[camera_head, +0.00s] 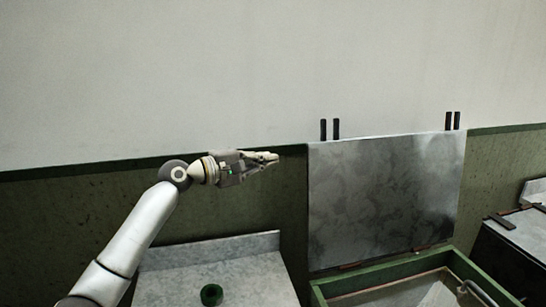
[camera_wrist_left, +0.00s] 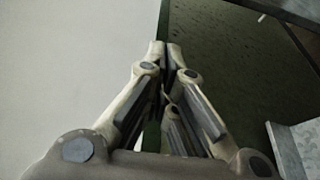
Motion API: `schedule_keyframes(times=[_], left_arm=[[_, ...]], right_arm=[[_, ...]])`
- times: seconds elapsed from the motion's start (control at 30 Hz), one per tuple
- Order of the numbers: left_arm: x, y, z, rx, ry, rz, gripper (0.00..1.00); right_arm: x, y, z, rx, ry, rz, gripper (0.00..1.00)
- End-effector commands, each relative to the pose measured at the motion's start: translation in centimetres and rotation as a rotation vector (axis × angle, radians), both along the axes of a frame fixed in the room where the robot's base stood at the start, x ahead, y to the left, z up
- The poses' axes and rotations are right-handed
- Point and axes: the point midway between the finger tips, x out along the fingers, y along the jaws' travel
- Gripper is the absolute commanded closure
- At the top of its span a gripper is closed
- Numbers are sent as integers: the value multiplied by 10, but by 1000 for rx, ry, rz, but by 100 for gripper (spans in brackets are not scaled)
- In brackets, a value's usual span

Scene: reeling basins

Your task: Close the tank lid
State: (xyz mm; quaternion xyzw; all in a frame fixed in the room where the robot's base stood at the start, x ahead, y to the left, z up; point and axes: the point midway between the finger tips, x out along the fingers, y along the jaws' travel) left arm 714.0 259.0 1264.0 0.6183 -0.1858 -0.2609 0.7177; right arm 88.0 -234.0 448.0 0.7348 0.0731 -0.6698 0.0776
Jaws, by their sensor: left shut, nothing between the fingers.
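The tank lid (camera_head: 385,195) is a grey mottled metal panel, standing upright and open against the wall in the head view. The tank (camera_head: 395,280) below it has a green rim and an open top. My left gripper (camera_head: 276,157) is shut and empty, pointing right, a little to the left of the lid's left edge and apart from it in the picture. In the left wrist view its fingertips (camera_wrist_left: 165,48) are together, with the wall behind them. My right gripper is not in view.
A grey counter (camera_head: 240,262) stands left of the tank, with a small green ring-shaped object (camera_head: 211,294) on it. Another dark unit (camera_head: 515,240) with a grey top stands at the right. Dark paired prongs (camera_head: 330,129) stick up behind the lid's top edge.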

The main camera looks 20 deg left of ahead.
Motion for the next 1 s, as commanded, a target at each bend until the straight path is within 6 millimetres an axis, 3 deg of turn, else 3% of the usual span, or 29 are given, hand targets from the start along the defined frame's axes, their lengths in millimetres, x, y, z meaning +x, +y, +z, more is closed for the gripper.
schedule_keyframes(times=[0.13, 0.47, 0.7, 1.0], left_arm=[[24, -20, 3, -3, 2, -3, 100], [67, -52, -1, 1, 1, 0, 100], [44, -64, 3, 4, 1, -1, 100], [32, -72, 2, 2, 1, 0, 100]], right_arm=[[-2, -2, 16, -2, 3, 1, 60], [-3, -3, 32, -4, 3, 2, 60], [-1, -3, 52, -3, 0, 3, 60], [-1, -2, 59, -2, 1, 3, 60]])
